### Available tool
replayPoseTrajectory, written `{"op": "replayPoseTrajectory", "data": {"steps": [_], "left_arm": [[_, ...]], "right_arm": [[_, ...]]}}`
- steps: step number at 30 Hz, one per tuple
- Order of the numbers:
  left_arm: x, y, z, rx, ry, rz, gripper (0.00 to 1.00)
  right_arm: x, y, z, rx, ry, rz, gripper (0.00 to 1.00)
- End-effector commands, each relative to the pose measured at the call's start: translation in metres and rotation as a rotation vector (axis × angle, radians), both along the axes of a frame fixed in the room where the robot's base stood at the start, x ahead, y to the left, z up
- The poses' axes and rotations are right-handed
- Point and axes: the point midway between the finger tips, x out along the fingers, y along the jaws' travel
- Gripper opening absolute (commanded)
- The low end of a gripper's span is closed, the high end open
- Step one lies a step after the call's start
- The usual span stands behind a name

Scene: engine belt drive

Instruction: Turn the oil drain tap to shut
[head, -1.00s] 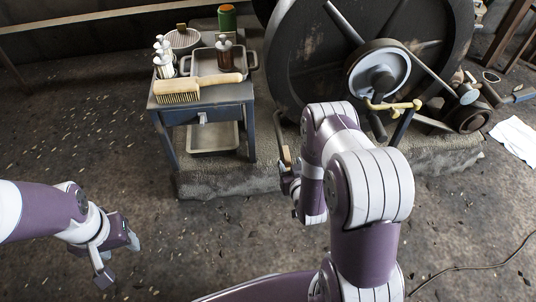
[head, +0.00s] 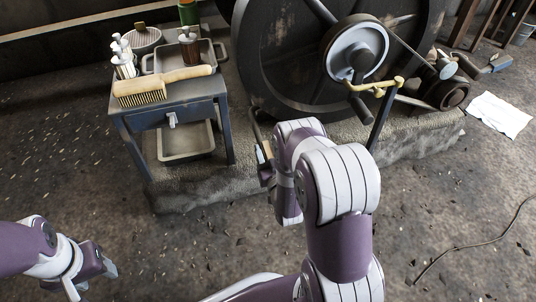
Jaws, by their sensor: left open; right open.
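I cannot make out the oil drain tap for sure; the low front of the engine is partly hidden behind my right arm. A yellow brass rod with a rounded end (head: 385,86) shows on a dark post in front of the small pulley, but I cannot tell whether it belongs to the tap. My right gripper (head: 266,160) is low beside the front of the stone base, mostly hidden by its own arm, with a small tan piece and a grey bar close to it. My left gripper (head: 92,279) is open and empty over the floor at lower left.
A blue-grey stand (head: 229,130) carries a wooden brush (head: 140,92), a metal tray (head: 212,55) and bottles. The large flywheel (head: 270,60) stands on a stone base (head: 190,190). A cable (head: 470,247) crosses the open floor at right.

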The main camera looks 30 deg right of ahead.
Motion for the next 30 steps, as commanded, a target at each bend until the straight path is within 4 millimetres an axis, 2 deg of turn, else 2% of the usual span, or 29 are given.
{"op": "replayPoseTrajectory", "data": {"steps": [6,7,11,12,23,30], "left_arm": [[0.0001,0.0,0.0002,0.0,0.0,0.0,0.53],[0.0001,0.0,0.0002,0.0,0.0,0.0,0.53],[0.0001,0.0,0.0002,0.0,0.0,0.0,0.53],[0.0001,0.0,0.0002,0.0,0.0,0.0,0.53],[0.0,0.0,0.003,0.0,0.0,0.0,0.53],[0.0,0.0,0.009,0.0,0.0,0.0,0.53]], "right_arm": [[0.0012,-0.0003,0.0008,0.0,0.0,0.0,0.49],[0.0012,-0.0003,0.0008,0.0,0.0,0.0,0.46],[0.001,-0.0002,0.0007,0.0,0.0,0.0,0.03],[0.001,-0.0002,0.0007,0.0,0.0,0.0,0.0],[0.0012,0.0008,0.0013,-0.001,0.0,-0.048,0.0],[0.0016,0.0022,0.0018,-0.002,0.001,-0.202,0.0]]}}
